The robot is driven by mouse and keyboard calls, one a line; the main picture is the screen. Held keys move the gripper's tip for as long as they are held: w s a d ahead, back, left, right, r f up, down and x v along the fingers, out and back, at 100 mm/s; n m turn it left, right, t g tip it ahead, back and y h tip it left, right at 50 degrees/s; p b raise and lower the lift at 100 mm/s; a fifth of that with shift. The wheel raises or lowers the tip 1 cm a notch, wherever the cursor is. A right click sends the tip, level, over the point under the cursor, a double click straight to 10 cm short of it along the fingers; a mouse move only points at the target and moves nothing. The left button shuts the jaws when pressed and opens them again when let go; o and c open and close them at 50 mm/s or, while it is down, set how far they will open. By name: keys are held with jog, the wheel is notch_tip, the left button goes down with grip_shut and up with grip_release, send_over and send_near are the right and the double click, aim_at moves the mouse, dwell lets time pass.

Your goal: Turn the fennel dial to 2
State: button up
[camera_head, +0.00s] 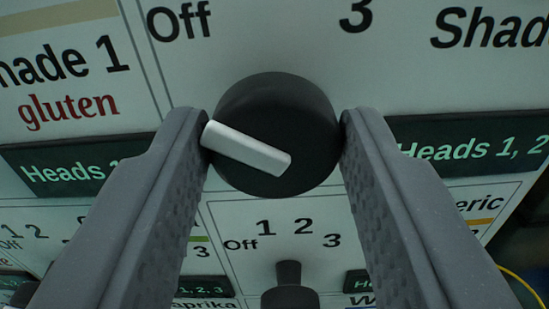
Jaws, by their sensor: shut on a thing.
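A round black dial (300,110) with a white pointer bar (246,150) is in the middle of the view on a white panel. The bar's outer end lies at the dial's left edge, with the bar sloping down to the right. Above the dial I read "Off" at the left and "3" at the right; the marks between them are out of frame. My gripper (273,125) is shut on this dial, one finger at each side. No label reading fennel is visible, so I cannot tell from the picture that this is the fennel dial.
A smaller black knob (289,290) with marks Off, 1, 2, 3 sits below, between my fingers. Dark "Heads" labels (470,146) flank the dial. "Shade 1 gluten" (68,105) is printed at the left. A yellow cable (525,285) shows at the lower right.

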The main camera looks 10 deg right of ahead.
jog(key=m+b, duration=0.4)
jog(key=shift+d+f, duration=0.1)
jog(key=m+b, duration=0.3)
jog(key=b, duration=0.1)
jog(key=shift+m, duration=0.4)
jog(key=shift+d+m+b, duration=0.1)
jog(key=shift+m+b, duration=0.6)
jog(key=shift+m, duration=0.2)
jog(key=shift+f+m+b, duration=0.15)
jog(key=shift+m+b, duration=0.8)
jog(key=shift+m, duration=0.25)
jog(key=shift+d+m+b, duration=0.1)
jog(key=shift+m+b, duration=0.8)
jog(key=shift+m, duration=0.6)
jog(key=o, duration=1)
